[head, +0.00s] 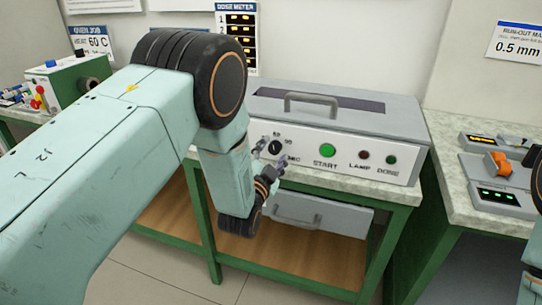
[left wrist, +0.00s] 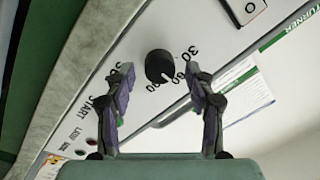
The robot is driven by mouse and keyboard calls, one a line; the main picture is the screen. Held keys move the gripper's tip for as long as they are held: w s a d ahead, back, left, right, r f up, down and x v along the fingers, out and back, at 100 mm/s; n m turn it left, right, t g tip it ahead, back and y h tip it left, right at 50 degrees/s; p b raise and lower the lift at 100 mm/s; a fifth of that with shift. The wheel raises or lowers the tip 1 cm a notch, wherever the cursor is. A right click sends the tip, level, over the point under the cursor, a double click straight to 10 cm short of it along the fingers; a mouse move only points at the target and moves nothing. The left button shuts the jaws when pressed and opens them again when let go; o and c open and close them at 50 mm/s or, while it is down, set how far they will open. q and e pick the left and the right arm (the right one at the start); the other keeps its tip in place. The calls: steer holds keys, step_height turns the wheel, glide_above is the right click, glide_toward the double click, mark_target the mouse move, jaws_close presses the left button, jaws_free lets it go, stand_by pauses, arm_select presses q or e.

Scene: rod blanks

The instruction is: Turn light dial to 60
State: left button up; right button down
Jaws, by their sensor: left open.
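The light dial (head: 275,147) is a round black knob on the white front panel of a grey box (head: 405,125). In the left wrist view the dial (left wrist: 159,66) has a small white mark on its lower right side, towards printed numbers that include 30 and 60; the exact setting is hard to read. My left gripper (head: 262,164) is in front of the panel by the dial. In the left wrist view its two fingers (left wrist: 159,80) are open and apart, with the dial between and beyond the tips. Contact is not visible. My right gripper is out of view.
A green START button (head: 327,150), a LAMP light (head: 363,155) and a DONE light (head: 391,160) sit right of the dial. The box has a top handle (head: 311,101). A drawer (head: 325,217) is below. Another bench (head: 450,190) with devices stands at right.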

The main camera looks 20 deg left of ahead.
arm_select(q)
steer(key=s, duration=1.2)
steer(key=shift+f, duration=0.25)
steer(key=s+a+f+n+g, duration=0.1)
steer(key=s+f+n+g, duration=0.2)
steer(key=s+f+g, duration=0.45)
steer(key=s+a+f+n+g, duration=0.1)
steer(key=s+f+n+g, duration=0.2)
steer(key=f, duration=0.7)
steer(key=s+a+f+n+g, duration=0.1)
steer(key=s+f+g, duration=0.2)
steer(key=s, duration=0.9)
steer(key=s+a+f+n+g, duration=0.1)
steer(key=s+g, duration=0.4)
steer(key=s, duration=0.7)
step_height(320, 180, down, 2)
steer(key=shift+s+n, duration=0.4)
steer(key=shift+n, duration=0.3)
